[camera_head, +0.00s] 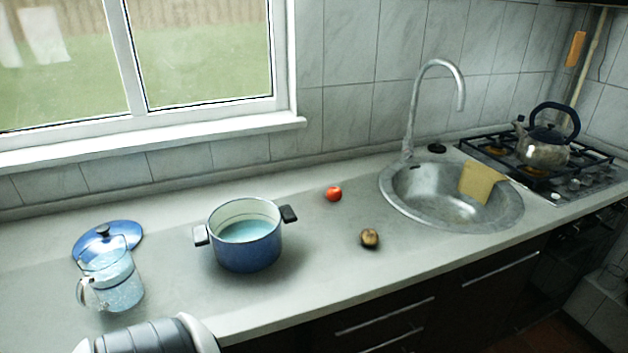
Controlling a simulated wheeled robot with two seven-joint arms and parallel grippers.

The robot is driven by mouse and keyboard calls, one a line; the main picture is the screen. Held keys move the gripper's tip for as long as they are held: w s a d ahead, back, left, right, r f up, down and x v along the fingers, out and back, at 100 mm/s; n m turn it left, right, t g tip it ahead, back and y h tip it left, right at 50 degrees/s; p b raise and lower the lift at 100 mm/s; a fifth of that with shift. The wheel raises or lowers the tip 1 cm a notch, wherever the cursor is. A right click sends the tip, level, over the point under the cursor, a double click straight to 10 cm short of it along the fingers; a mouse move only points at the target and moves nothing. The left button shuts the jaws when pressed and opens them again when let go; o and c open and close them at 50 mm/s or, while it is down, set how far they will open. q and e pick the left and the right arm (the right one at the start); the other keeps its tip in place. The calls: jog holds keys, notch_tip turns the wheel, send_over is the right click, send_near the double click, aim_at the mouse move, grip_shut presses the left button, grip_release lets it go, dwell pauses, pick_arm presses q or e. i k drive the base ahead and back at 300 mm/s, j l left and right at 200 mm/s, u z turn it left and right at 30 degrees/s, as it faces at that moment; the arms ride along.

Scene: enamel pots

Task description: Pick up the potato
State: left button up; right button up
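The potato (370,238) is small, round and brownish. It lies on the grey countertop (330,275) near the front edge, between the blue pot and the sink. Nothing touches or covers it. Neither of my grippers shows in the head view.
A blue pot (247,253) holding liquid stands left of the potato. A red tomato (333,193) lies behind it. The metal sink (400,208) with a yellow cloth (480,182) is to the right. A glass jug (120,290) and blue lid (122,230) are far left. A kettle (543,150) sits on the stove.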

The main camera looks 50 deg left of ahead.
aim_at(368, 237)
jog(key=u, duration=1.3)
jog(key=i+l+u, duration=0.2)
jog(key=l, duration=0.2)
